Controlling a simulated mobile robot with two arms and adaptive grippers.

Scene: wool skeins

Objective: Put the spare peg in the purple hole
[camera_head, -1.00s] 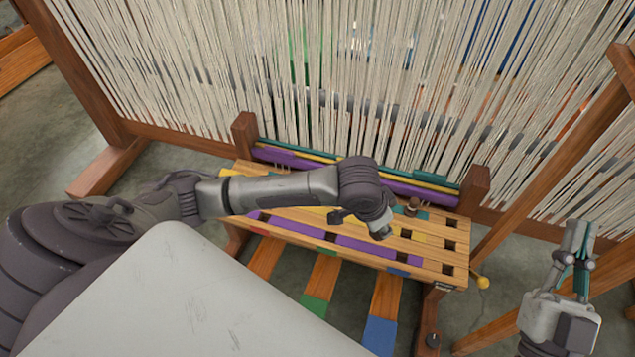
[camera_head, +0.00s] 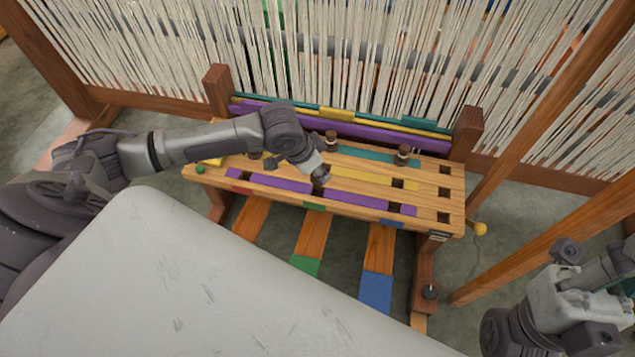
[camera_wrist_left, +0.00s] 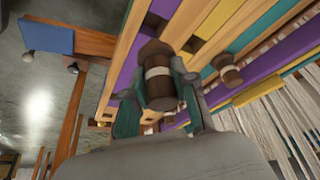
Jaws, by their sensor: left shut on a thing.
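My left gripper (camera_head: 320,178) is over the slotted wooden bench (camera_head: 425,226), at the purple row (camera_head: 280,182). In the left wrist view its fingers (camera_wrist_left: 160,95) are shut on a brown peg (camera_wrist_left: 158,55) with a pale band. In the head view the arm hides this peg. A dark square hole (camera_head: 318,191) breaks the purple row just below the gripper; another gap (camera_head: 397,208) lies further right. I cannot tell whether the peg's lower end touches a hole. My right gripper (camera_head: 570,300) is at the lower right; its jaws are unclear.
Two banded pegs stand in the teal row (camera_head: 375,155), one at the middle (camera_head: 331,141) and one at the right (camera_head: 403,155). Posts and hanging pale threads (camera_head: 330,50) rise behind the bench. A slanted wooden beam (camera_head: 540,120) stands at the right.

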